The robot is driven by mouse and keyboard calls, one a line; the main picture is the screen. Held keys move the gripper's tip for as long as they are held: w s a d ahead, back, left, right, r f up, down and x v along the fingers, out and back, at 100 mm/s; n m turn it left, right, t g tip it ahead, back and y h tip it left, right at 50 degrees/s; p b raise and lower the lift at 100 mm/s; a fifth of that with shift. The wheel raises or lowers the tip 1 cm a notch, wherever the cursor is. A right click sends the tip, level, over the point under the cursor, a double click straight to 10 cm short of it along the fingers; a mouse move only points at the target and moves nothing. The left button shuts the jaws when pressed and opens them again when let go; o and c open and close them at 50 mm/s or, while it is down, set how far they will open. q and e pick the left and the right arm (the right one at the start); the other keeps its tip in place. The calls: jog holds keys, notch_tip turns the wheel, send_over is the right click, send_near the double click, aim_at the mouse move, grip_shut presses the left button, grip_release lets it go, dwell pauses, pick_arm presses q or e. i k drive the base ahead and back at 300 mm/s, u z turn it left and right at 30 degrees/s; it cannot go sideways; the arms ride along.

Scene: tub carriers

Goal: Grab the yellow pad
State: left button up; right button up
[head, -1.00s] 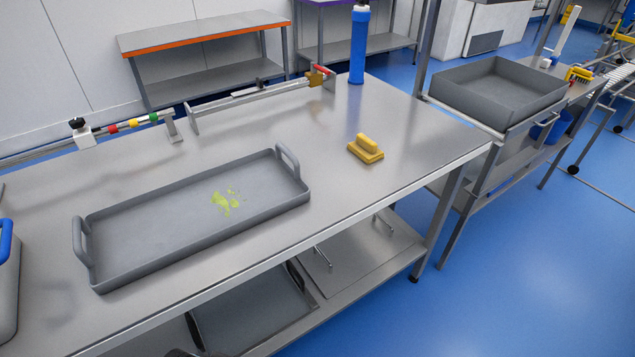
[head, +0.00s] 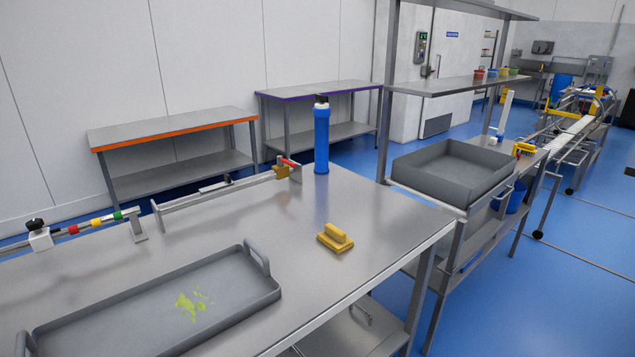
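The yellow pad (head: 335,238) lies on the steel table (head: 380,215), right of the grey tray and back from the table's front right edge. It is a flat block with a raised handle on top. Nothing touches it. Neither of my grippers shows in the head view.
A grey tray (head: 262,295) with yellow-green smears lies at the front left. A blue cylinder (head: 321,140) stands at the table's back edge, near a metal rail (head: 222,193). A deep grey tub (head: 430,181) sits on a stand to the right. The table around the pad is clear.

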aim_at(335, 239)
jog(key=z, duration=1.85)
jog(key=i, duration=1.5)
jog(key=u, duration=2.25)
